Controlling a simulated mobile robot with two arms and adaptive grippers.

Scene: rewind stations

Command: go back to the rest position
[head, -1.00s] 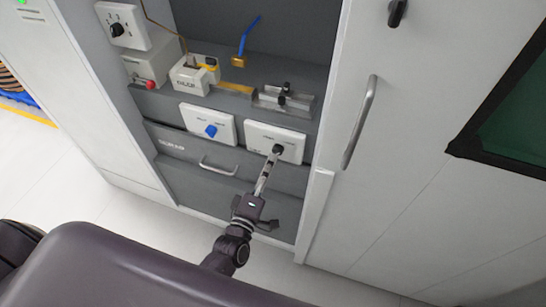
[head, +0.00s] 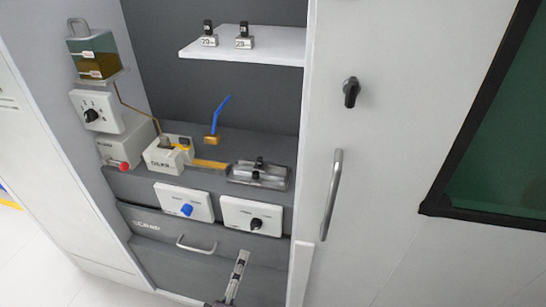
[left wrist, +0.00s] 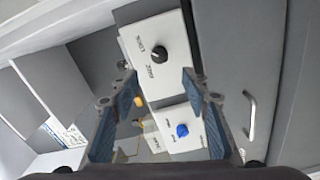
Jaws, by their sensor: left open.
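My left gripper (head: 241,258) shows at the bottom of the head view, below the panel with the black knob (head: 256,223) and apart from it. In the left wrist view its two blue-padded fingers (left wrist: 159,76) are spread, with nothing held between them. Beyond them are the white black-knob panel (left wrist: 160,80) and the blue knob (left wrist: 182,130) on its own panel. My right gripper is in neither view.
The cabinet bay has a drawer handle (head: 196,245), a boxy device with a yellow part (head: 168,153), a metal clamp fixture (head: 258,174) and a shelf with two small weights (head: 226,42). A door handle (head: 331,195) stands out on the right.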

